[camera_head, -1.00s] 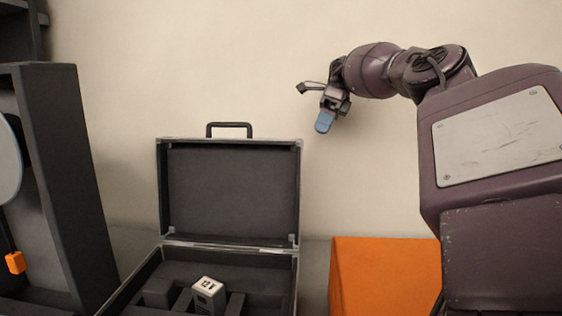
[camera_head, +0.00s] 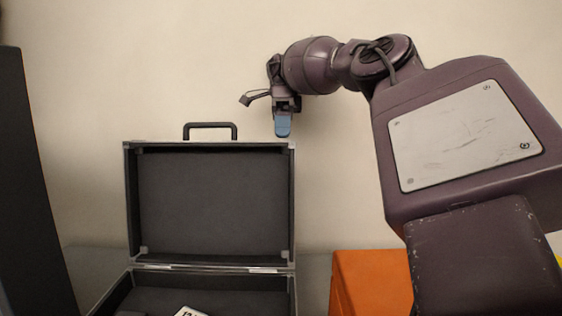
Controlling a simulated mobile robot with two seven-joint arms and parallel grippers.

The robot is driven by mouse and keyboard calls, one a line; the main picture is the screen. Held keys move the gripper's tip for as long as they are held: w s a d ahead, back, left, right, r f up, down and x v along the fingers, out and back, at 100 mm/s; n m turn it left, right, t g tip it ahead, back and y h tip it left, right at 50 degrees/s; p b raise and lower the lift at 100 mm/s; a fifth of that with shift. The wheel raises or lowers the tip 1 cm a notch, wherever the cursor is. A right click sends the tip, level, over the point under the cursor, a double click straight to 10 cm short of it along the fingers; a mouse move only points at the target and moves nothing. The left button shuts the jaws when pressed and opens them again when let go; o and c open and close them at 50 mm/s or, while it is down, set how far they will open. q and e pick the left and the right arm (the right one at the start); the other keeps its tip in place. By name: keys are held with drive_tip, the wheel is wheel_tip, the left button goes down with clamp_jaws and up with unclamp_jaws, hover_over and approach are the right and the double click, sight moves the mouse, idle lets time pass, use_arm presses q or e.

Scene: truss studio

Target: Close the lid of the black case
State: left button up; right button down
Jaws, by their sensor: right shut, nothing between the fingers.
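The black case (camera_head: 285,300) stands open at the bottom centre-left, its front cut off by the picture's lower edge. Its lid (camera_head: 212,200) is upright, with the dark inner side facing me and a black handle (camera_head: 210,125) on its top edge. My right gripper (camera_head: 283,125) is shut and empty, its blue fingertips pointing down by the lid's top right corner. I cannot tell whether it touches the lid. A white-topped block (camera_head: 190,312) inside the case shows only in part. My left gripper is out of view.
An orange box (camera_head: 370,282) stands to the right of the case, below my right arm. A tall dark panel (camera_head: 30,190) stands at the left. A plain pale wall (camera_head: 120,70) is behind.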

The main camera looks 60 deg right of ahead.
sight(282, 159)
drive_tip(key=p+x, duration=0.2)
drive_tip(key=x, duration=0.4)
drive_tip(key=shift+x, duration=0.9)
drive_tip(key=shift+a+r, duration=0.1)
